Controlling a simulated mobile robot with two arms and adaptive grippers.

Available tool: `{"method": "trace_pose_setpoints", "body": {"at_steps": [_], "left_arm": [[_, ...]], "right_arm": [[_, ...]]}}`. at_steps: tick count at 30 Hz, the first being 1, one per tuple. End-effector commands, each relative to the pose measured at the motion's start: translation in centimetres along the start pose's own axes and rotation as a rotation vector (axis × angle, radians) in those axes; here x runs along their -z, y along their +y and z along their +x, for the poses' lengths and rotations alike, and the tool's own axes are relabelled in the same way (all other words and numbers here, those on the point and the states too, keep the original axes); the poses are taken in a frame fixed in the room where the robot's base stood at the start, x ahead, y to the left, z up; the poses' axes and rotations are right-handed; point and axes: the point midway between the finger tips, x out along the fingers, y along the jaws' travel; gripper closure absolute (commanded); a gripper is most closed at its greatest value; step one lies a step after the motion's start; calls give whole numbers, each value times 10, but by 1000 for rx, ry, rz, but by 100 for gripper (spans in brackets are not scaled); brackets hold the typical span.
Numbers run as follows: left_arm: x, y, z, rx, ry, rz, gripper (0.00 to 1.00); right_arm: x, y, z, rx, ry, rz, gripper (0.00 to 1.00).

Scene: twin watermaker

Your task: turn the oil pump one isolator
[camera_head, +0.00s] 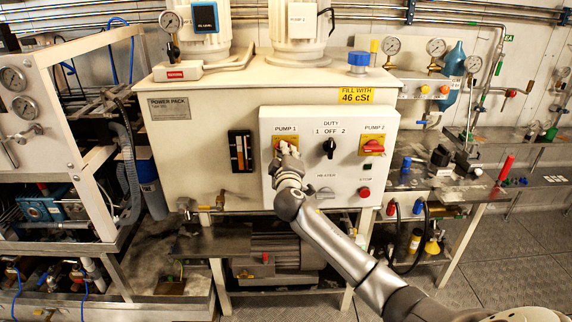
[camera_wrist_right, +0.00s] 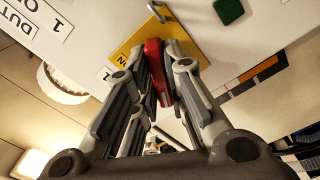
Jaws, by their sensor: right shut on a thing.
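The pump 1 isolator is a red handle on a yellow plate (camera_head: 277,140), below the PUMP 1 label on the white control panel (camera_head: 334,178). My right gripper (camera_head: 284,150) is at this isolator and covers much of it in the head view. In the right wrist view, the red handle (camera_wrist_right: 154,62) stands between the two fingers of my right gripper (camera_wrist_right: 160,82), which is shut on it. The yellow plate shows behind it. My left gripper is in neither view.
The pump 2 isolator (camera_head: 373,146) is on the right of the panel. The black duty switch (camera_head: 329,147), heater switch (camera_head: 325,193) and red stop button (camera_head: 364,192) are close by. A sight gauge (camera_head: 240,151) is left of the panel.

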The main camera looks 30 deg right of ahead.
Motion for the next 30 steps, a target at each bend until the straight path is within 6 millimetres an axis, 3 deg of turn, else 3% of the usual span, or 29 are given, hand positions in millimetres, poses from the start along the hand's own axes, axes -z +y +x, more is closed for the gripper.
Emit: {"method": "trace_pose_setpoints", "body": {"at_steps": [1, 12, 30], "left_arm": [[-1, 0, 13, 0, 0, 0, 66], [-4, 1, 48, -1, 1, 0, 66], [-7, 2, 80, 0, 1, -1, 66]], "right_arm": [[-3, -8, -1, 4, 0, 49, 100], [-2, -6, 0, 4, -2, 401, 100], [0, -4, 0, 5, -4, 912, 100]]}}
